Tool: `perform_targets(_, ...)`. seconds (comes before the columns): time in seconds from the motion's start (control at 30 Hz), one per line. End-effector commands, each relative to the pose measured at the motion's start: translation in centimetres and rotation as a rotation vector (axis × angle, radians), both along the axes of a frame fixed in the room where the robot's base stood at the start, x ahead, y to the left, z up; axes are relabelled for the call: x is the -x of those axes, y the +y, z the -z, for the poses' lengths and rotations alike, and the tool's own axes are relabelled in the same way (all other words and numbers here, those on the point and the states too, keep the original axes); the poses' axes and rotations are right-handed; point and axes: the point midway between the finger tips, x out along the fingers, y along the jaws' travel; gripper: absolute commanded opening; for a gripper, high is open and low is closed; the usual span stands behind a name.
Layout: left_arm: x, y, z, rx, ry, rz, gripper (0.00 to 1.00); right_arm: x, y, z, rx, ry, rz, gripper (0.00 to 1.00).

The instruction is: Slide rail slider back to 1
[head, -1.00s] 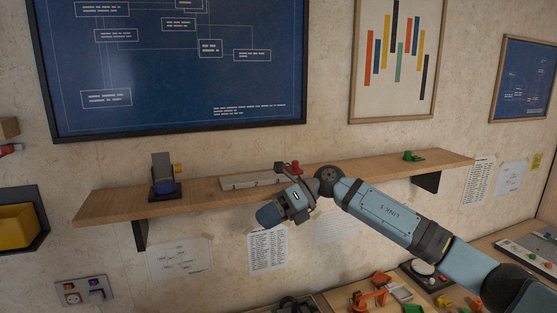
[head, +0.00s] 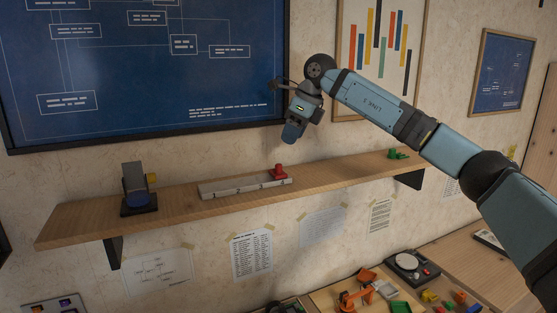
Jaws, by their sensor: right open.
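The grey rail (head: 235,187) lies along the wooden shelf, with small marks on its front too small to read. The red slider (head: 279,172) sits upright at the rail's right end. My left gripper is not in view.
The wooden shelf (head: 90,220) holds a dark device with a blue and yellow part (head: 138,190) at left and a green piece (head: 398,154) at right. A cluttered workbench lies below. The air above the rail is free.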

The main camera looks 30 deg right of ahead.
Motion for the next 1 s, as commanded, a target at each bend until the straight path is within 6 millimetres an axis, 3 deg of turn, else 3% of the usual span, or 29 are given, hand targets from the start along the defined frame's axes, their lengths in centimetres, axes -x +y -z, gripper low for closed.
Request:
perform_targets(0.2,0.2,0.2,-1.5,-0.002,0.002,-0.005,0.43,-1.3,1.3,4.2,0.0,0.003,-0.002,0.46)
perform_targets(0.4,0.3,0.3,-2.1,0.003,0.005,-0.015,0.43,-2.2,2.1,7.1,-0.002,0.002,-0.001,0.46)
perform_targets(0.6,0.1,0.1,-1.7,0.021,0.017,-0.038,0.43,-2.6,2.4,8.3,-0.002,-0.001,-0.001,0.46)
perform_targets(0.87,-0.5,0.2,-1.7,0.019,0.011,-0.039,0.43,-2.6,2.4,8.5,-0.002,-0.001,-0.001,0.46)
perform_targets(1.0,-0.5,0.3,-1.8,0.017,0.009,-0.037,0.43,-2.6,2.4,8.5,-0.002,-0.001,-0.001,0.17)
